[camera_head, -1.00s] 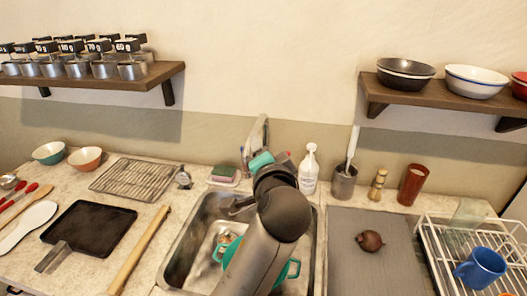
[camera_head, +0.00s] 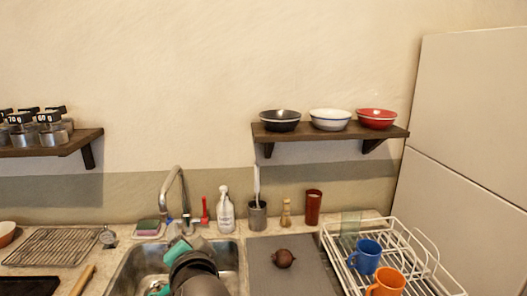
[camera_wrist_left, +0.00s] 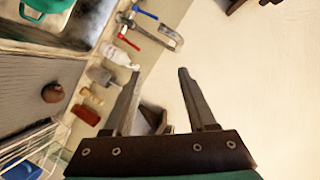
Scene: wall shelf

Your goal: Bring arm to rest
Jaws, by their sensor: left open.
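My left arm stands over the sink (camera_head: 128,262) in the head view, seen mostly as dark rounded links at the bottom. The left gripper's fingers are hidden there behind the arm. In the left wrist view the left gripper (camera_wrist_left: 156,98) is open, its two fingers apart with nothing between them. Beyond the fingers are the wall and the counter items, seen tilted. My right gripper does not show.
A wall shelf (camera_head: 330,134) bears a black, a white and a red bowl. A dish rack (camera_head: 335,262) holds a blue mug (camera_head: 365,257) and an orange mug (camera_head: 387,282). An onion (camera_head: 283,258) lies on a grey mat (camera_head: 262,279). A faucet (camera_head: 178,196) rises behind the sink.

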